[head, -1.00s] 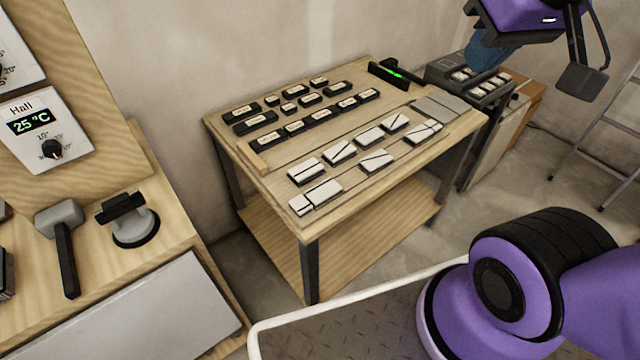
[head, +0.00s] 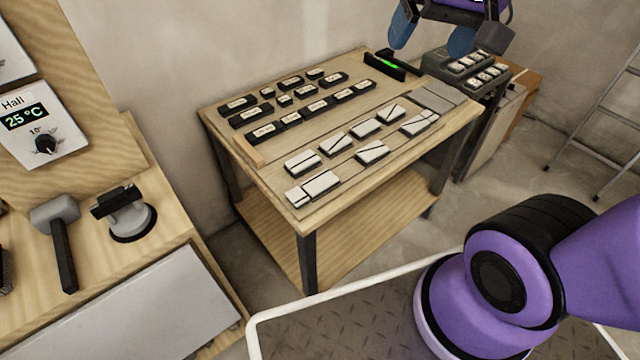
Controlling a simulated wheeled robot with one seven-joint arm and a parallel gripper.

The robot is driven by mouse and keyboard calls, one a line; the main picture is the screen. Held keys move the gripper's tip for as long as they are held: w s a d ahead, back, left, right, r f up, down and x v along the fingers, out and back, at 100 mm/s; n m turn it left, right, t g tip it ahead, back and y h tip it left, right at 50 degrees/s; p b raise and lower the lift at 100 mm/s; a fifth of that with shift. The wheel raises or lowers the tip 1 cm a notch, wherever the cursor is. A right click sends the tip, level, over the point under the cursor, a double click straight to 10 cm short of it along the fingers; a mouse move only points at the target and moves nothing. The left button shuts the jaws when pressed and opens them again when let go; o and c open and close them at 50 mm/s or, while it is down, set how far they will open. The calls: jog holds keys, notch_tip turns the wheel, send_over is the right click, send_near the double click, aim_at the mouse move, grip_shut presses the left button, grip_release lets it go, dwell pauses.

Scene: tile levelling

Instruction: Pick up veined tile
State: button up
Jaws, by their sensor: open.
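Several white tiles with dark lines lie in two rows on the wooden table, including one in the front row (head: 372,152), one at the front row's right end (head: 419,123) and one in the back row (head: 335,145). I cannot tell from the lines which of them is the veined tile. My gripper (head: 432,36) is open and empty, with blue fingertips apart, above the table's far right side at the top edge of the head view. It is clear of the tiles.
The wooden table (head: 268,178) also bears several black labelled blocks (head: 261,132), a black level with a green light (head: 384,66) and grey flat tiles (head: 432,99). A grey box (head: 470,72) stands behind right. A mallet (head: 60,245) and suction cup (head: 130,218) lie on the left bench.

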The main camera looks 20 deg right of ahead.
jog(key=w+a+f+m+g+y, duration=0.1)
jog(key=w+a+f+m+g, duration=0.2)
jog(key=w+f, duration=0.55)
jog(key=m+g+h, duration=0.1)
jog(key=m+h, duration=0.1)
jog(key=m, duration=0.7)
send_over(320, 181)
notch_tip(320, 181, down, 28)
jog(key=shift+h, duration=0.3)
notch_tip(320, 181, down, 6)
jog(key=shift+w+r, duration=0.1)
jog(key=shift+r, duration=0.15)
jog(key=shift+s+f, duration=0.2)
jog(key=shift+f, duration=2.7)
jog(key=c, duration=1)
jog(key=shift+r, duration=0.1)
jog(key=shift+c, duration=0.2)
